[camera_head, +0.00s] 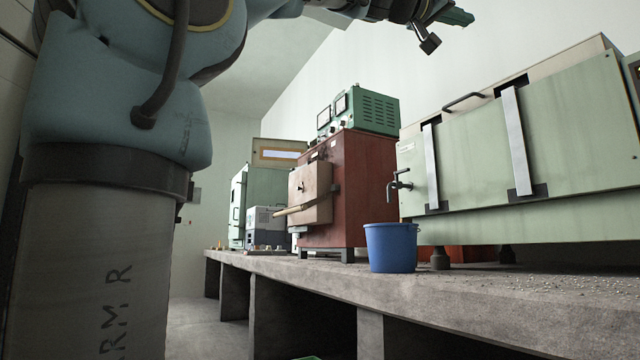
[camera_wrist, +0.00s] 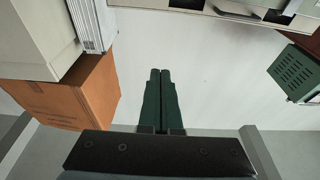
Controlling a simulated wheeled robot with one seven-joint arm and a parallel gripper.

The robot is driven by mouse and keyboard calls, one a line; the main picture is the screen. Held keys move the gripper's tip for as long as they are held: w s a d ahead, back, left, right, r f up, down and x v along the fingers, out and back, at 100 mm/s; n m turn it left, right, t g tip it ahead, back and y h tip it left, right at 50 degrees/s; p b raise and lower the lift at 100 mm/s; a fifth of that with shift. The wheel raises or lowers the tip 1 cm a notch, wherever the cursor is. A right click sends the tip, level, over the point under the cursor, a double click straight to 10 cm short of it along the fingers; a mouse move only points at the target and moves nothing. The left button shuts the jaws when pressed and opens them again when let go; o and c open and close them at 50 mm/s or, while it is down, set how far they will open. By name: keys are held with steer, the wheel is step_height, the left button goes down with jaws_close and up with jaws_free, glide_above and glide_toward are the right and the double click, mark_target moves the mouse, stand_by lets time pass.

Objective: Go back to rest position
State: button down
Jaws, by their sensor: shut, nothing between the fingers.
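My gripper (camera_head: 462,17) is raised high at the top of the head view, above the bench and in front of the pale wall. In the wrist view its two dark green fingers (camera_wrist: 160,74) lie side by side, shut with nothing between them. Nothing touches the fingertips in either view. My blue-grey arm fills the left and top of the head view.
The concrete bench (camera_head: 480,297) carries a blue bucket (camera_head: 391,248), a red-brown cabinet (camera_head: 360,190) with a green instrument (camera_head: 366,111) on top, and a large pale green tank (camera_head: 580,135). The wrist view shows an orange-brown box (camera_wrist: 70,95) at left and a green vented box (camera_wrist: 296,72) at right.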

steer(key=w+a+f+n+y+p, duration=0.2)
steer(key=w+f+n+y+p, duration=0.4)
steer(key=w+f, duration=1.1)
steer(key=w+a+f+y+p, duration=0.1)
steer(key=w+a+f+y, duration=0.2)
steer(key=f, duration=0.6)
steer(key=a+f+y+p, duration=0.15)
steer(key=a+f, duration=0.25)
steer(key=f, duration=0.4)
steer(key=s+a+f+n+g+y+p, duration=0.2)
steer(key=a+f+y, duration=0.1)
steer(key=a+f, duration=0.5)
steer(key=s+a+f+n+g+y+p, duration=0.1)
steer(key=s+a+f+g+y+p, duration=0.15)
steer(key=a+f, duration=0.6)
steer(key=s+a+f+n+g+y+p, duration=0.1)
steer(key=s+a+f+g+p, duration=0.1)
steer(key=s+a+f, duration=0.35)
steer(key=s+a+f+n+g+y+p, duration=0.1)
steer(key=s+a+f+g+p, duration=0.15)
steer(key=s+f, duration=0.6)
step_height(320, 180, up, 39)
steer(key=p, duration=3.6)
steer(key=shift+s+d+t, duration=0.15)
steer(key=shift+s+t, duration=0.05)
steer(key=shift+t, duration=0.2)
